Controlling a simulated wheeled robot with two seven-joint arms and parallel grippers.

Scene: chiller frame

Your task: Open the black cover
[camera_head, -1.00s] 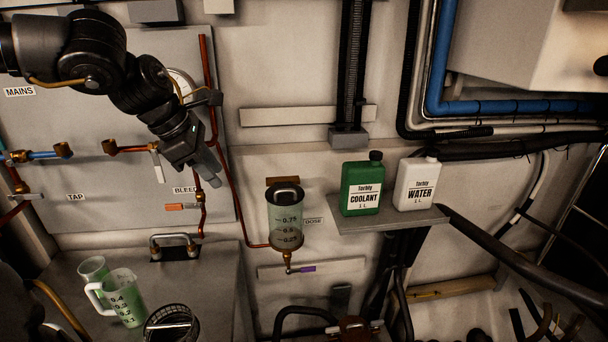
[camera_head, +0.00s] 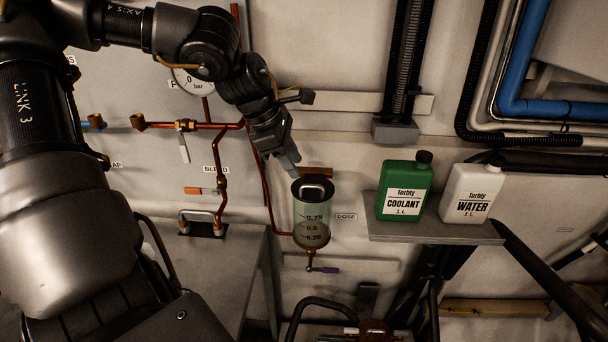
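The black cover (camera_head: 313,188) sits on top of the clear dosing cylinder (camera_head: 312,224), which is marked 0.75, 0.5 and 0.25 and fixed to the wall beside the DOSE label. The cover has a light handle-like loop on top and looks seated on the cylinder. My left gripper (camera_head: 287,162) points down, just above and to the left of the cover, apart from it as far as I can see. Its fingers look close together, but the gap is too small to make out. My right gripper is not in view.
A green coolant bottle (camera_head: 404,190) and a white water bottle (camera_head: 470,194) stand on a grey shelf (camera_head: 430,231) right of the cylinder. Copper pipes (camera_head: 222,180) run on its left. A purple-handled valve (camera_head: 325,269) is below it. A metal handle (camera_head: 202,220) is at lower left.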

